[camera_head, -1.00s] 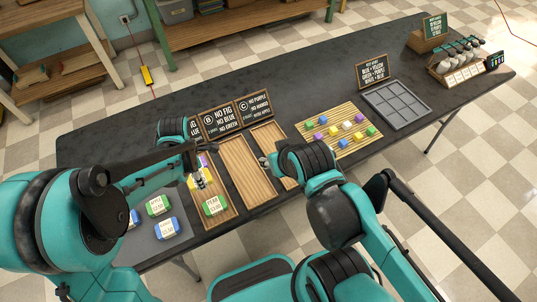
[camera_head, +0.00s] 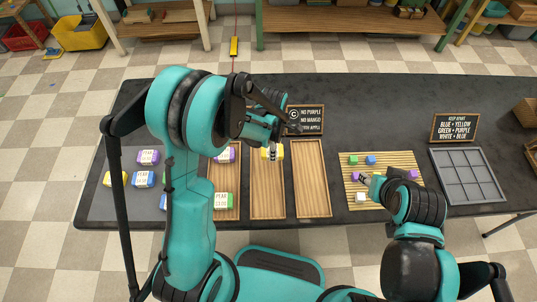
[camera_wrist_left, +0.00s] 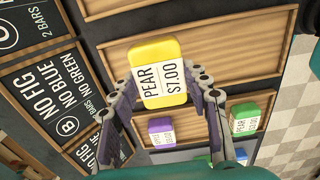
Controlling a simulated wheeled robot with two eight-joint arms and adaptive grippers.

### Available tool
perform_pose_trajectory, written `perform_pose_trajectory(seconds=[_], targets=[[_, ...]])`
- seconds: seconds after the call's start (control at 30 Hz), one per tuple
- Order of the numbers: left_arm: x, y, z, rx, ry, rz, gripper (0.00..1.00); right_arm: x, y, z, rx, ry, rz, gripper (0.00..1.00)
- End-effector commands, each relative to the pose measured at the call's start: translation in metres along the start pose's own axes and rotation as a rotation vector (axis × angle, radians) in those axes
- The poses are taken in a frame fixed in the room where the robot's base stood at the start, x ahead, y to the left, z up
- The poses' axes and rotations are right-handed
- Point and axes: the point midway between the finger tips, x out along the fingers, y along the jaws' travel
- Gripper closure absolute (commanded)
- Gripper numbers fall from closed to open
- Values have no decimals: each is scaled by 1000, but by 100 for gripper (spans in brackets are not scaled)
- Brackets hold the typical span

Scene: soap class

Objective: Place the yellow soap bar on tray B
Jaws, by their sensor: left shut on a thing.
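The yellow soap bar (camera_wrist_left: 158,73), labelled PEAR $1.00, is between the fingers of my left gripper (camera_wrist_left: 165,92) in the left wrist view. In the head view my left gripper (camera_head: 272,155) is shut on it over the far end of the middle wooden tray, tray B (camera_head: 268,195). The fingers partly cover the bar there, and I cannot tell if it touches the tray. The B sign (camera_wrist_left: 65,122) stands by that tray in the wrist view. My right gripper (camera_head: 365,178) is over the slatted mat at the right; its opening is too small to judge.
The left tray (camera_head: 226,187) holds a purple bar (camera_head: 224,154) and a green bar (camera_head: 223,201). The right tray (camera_head: 312,195) is empty. Several bars lie on a grey mat at the left. The slatted mat (camera_head: 385,213) holds small cubes, beside a grey divided tray (camera_head: 468,178).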

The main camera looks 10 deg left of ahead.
Motion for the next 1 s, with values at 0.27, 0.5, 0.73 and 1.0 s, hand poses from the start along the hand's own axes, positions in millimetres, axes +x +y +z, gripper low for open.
perform_pose_trajectory(seconds=[0.27, 0.5, 0.73, 1.0], targets=[[24, 33, -21, 1, 0, 0, 85, 10, 0, 7, 0, 0, 0, 60], [49, 34, -22, 2, 1, -1, 85, 18, 0, 13, 0, 0, 0, 60], [65, 34, -22, 2, 1, -1, 85, 23, 0, 16, 0, 0, 0, 60], [68, 34, -22, 2, 1, -1, 85, 26, 0, 19, 0, 0, 0, 60]])
